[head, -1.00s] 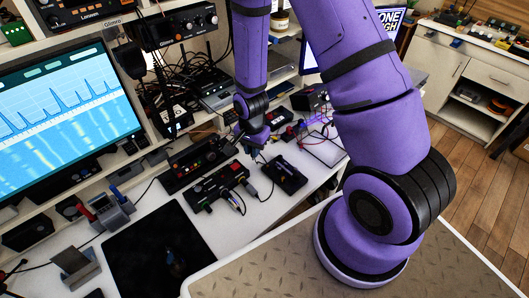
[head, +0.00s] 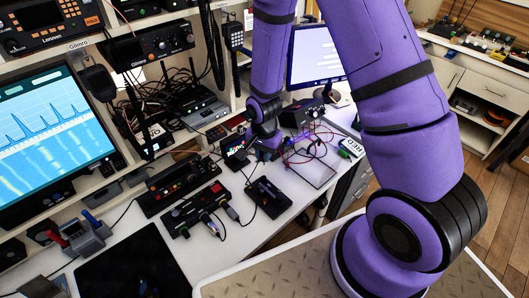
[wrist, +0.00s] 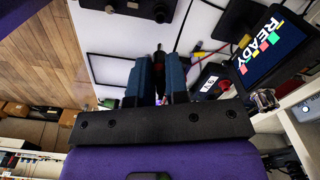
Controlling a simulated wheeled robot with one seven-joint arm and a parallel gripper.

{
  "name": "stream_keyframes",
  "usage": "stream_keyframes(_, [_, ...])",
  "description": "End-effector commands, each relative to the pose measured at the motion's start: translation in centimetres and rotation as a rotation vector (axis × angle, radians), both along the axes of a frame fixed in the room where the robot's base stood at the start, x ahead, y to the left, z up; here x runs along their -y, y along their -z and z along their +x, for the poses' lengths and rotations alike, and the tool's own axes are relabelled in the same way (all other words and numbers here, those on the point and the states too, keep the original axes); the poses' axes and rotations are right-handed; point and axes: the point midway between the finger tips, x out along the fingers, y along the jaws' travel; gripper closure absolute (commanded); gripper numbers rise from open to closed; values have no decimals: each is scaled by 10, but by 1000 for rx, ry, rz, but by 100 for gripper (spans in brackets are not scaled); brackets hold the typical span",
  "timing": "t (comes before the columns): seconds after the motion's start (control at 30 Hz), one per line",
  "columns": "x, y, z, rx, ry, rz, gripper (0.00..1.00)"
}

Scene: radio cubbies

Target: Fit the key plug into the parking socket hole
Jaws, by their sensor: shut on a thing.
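My gripper (wrist: 158,85) shows in the wrist view, its two blue fingers close together on a dark, narrow object between them. This object, which looks like the key plug (wrist: 159,60), is mostly hidden by the fingers. In the head view my gripper (head: 265,150) is small and partly hidden, over the bench near a small lit display. I cannot make out the parking socket hole for certain. A black box with a round feature (wrist: 158,10) lies ahead of the fingers at the wrist view's top edge.
A screen reading READY (wrist: 270,45) stands right of the fingers in the wrist view. Black button boxes with cables (head: 195,210) and a small black box (head: 268,196) lie on the white bench. A monitor (head: 50,135) stands left. A wire frame (head: 310,165) lies right.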

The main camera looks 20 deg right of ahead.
Motion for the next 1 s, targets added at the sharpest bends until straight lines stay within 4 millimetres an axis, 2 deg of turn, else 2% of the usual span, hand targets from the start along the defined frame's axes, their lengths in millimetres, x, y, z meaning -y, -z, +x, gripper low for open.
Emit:
stream_keyframes(0.53, [0, 44, 0, -3, -1, -1, 100])
stream_keyframes(1.0, [0, 55, 0, -1, 0, -1, 100])
